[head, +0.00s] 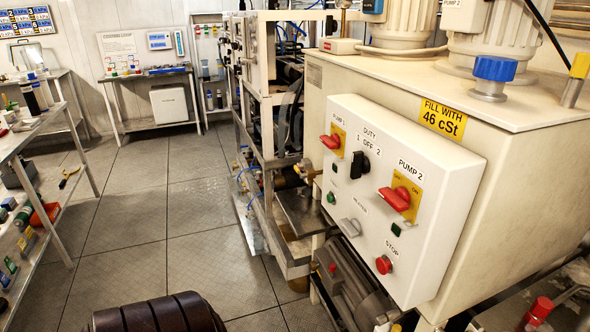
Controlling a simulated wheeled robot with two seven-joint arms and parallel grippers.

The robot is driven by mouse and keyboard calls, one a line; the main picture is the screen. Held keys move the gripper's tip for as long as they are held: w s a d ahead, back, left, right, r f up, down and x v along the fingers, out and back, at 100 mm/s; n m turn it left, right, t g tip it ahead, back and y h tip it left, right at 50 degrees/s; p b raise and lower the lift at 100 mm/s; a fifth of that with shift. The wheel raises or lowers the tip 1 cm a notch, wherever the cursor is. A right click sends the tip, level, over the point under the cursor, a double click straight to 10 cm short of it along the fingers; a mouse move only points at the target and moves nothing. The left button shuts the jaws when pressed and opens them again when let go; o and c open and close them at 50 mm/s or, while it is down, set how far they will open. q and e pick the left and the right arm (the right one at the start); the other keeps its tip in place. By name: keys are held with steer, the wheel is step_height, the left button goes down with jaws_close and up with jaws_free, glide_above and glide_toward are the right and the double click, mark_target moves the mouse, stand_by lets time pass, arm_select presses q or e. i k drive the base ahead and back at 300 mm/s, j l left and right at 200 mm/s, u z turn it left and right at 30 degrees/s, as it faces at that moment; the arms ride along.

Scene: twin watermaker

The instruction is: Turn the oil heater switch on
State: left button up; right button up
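In the head view a white control panel (446,196) is fixed to the side of a cream oil tank (530,170). The heater switch (349,228) is a small light grey knob low on the panel, below a tilted label that seems to read HEATER. Its exact setting is too small to tell. A green button or lamp (331,198) is to its upper left and the red STOP button (384,264) to its lower right. Neither of my grippers shows in the head view.
The panel also carries a red pump 1 switch (331,141), a black duty selector (359,165) and a red pump 2 switch (394,199). A metal frame with pipes (262,130) stands to the left. The tiled floor (165,205) is mostly clear.

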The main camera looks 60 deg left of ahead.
mark_target(352, 227)
steer(key=u, duration=1.4)
